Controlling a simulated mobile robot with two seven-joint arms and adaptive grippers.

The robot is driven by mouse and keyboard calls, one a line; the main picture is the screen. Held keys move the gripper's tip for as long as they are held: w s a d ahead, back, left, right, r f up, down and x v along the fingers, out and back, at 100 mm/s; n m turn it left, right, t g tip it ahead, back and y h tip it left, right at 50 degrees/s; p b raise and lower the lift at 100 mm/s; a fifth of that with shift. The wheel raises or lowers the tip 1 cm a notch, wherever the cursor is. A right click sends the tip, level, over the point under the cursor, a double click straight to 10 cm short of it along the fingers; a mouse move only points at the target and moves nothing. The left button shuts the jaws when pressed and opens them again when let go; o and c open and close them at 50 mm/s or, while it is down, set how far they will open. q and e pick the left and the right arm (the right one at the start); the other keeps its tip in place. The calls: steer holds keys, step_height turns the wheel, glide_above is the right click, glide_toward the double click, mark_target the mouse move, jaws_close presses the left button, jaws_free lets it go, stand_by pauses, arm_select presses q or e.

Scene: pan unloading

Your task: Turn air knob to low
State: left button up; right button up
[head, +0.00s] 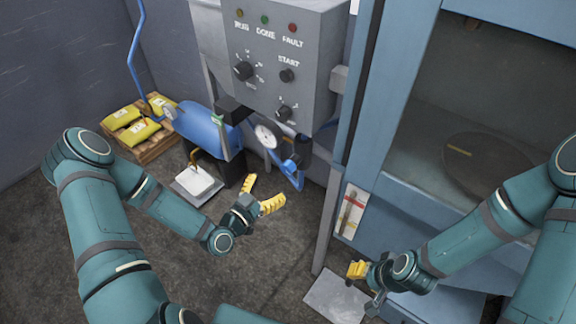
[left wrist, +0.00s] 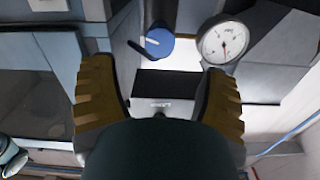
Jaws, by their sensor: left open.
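The air knob (left wrist: 158,43) is a round blue knob with a white pointer line, seen in the left wrist view. It lies beyond and between my left fingertips, apart from them. A white round pressure gauge (left wrist: 224,42) with a red needle is to its right. The gauge also shows in the head view (head: 266,136), beside blue piping below the grey control box. My left gripper (head: 262,193) is open and empty, just below and in front of the gauge. My right gripper (head: 358,270) is low at the right, and its jaw opening is unclear.
The control box (head: 270,52) with lamps and black knobs hangs above. A blue tank (head: 210,130) stands left of the gauge. A pallet (head: 155,146) holds yellow bags. The blue cabinet (head: 385,130) is to the right. Floor is free below my left gripper.

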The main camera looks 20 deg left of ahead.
mark_target(285, 170)
arm_select(q)
steer(key=x, duration=0.9)
steer(key=shift+w+d, duration=0.1)
steer(key=shift+w, duration=0.15)
steer(key=c, duration=1.2)
